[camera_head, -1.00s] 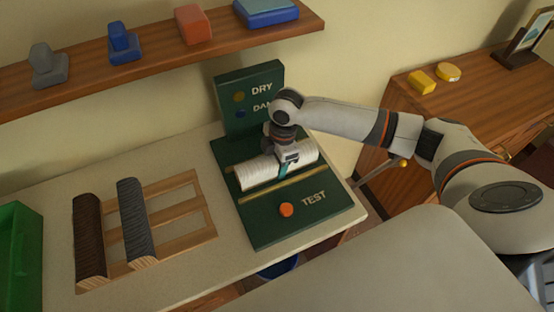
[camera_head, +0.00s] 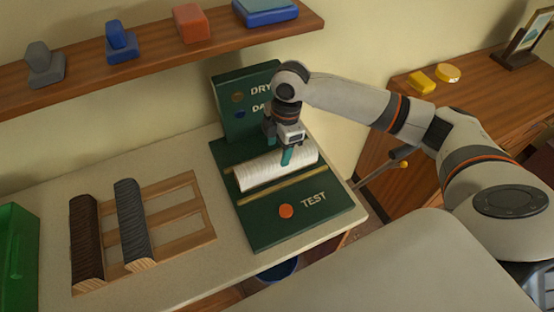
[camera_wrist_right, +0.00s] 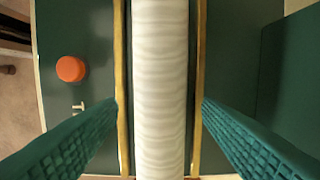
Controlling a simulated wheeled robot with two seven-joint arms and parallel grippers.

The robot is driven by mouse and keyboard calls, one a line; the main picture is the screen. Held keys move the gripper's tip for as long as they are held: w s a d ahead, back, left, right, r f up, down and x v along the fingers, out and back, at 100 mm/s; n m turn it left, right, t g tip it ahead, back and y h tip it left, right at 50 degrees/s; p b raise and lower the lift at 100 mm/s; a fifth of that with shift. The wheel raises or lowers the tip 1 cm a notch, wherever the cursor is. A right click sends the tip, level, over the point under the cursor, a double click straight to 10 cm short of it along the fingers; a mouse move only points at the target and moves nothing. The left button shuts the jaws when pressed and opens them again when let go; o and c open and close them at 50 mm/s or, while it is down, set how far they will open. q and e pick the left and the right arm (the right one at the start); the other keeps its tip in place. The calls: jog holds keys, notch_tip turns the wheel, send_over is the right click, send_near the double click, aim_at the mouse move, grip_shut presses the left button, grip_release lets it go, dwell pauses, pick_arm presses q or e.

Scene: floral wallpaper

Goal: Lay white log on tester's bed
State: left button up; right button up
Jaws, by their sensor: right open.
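The white log (camera_head: 262,172) lies on the dark green tester (camera_head: 262,222), along the bed between its two light wooden rails. In the right wrist view the white log (camera_wrist_right: 160,90) runs lengthwise between the rails. My right gripper (camera_head: 287,160) is just above the log. Its teal fingers (camera_wrist_right: 160,125) are open, one to each side of the log and clear of it. The tester has an orange button (camera_head: 286,211) beside the word TEST, and an upright panel marked DRY. My left gripper is not in view.
A wooden rack (camera_head: 182,210) left of the tester holds a dark brown log (camera_head: 86,240) and a dark grey log (camera_head: 132,222). A green crate (camera_head: 18,260) stands at the far left. A shelf (camera_head: 160,62) with several blocks hangs above. A wooden cabinet (camera_head: 480,85) stands at right.

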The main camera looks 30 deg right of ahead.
jog(key=r, duration=0.5)
jog(key=shift+d+r+b, duration=0.3)
jog(key=shift+d+r, duration=0.05)
jog(key=shift+r, duration=0.05)
dwell(0.7)
